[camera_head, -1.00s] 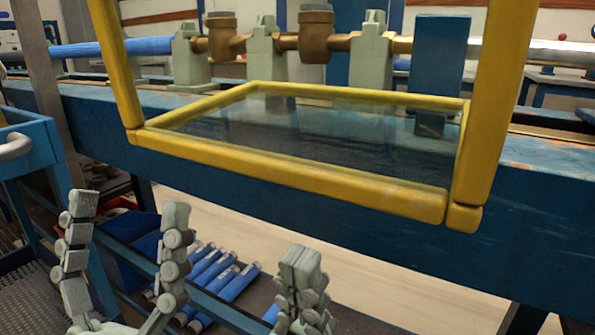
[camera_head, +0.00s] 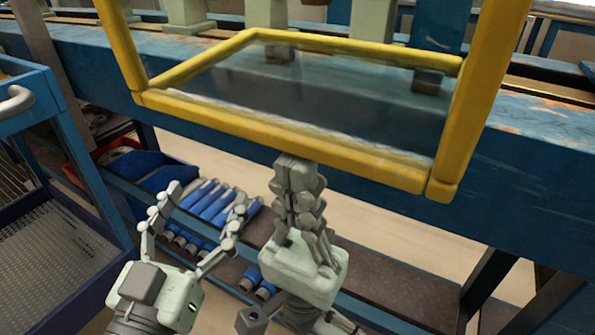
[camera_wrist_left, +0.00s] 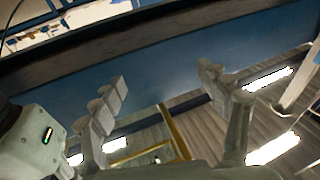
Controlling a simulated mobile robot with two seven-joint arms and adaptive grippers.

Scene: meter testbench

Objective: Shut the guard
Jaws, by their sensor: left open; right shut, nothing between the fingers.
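The guard is a clear panel in a yellow frame (camera_head: 290,136), lying roughly flat in front of the blue bench beam between two yellow uprights. My right gripper (camera_head: 298,165) is shut and empty, its fingers pointing up. Its tips overlap the lower edge of the frame's front bar in the head view; I cannot tell whether they touch. My left gripper (camera_head: 206,197) is open and empty, below and left of that bar. In the left wrist view its spread fingers (camera_wrist_left: 162,80) show before a blue beam, with yellow bars, probably the guard frame, between them.
The blue bench beam (camera_head: 540,150) runs across behind the guard. A blue cart (camera_head: 30,110) stands at the left. A low shelf holds several blue cylinders (camera_head: 205,205) and a red bin (camera_head: 75,178) near my left gripper.

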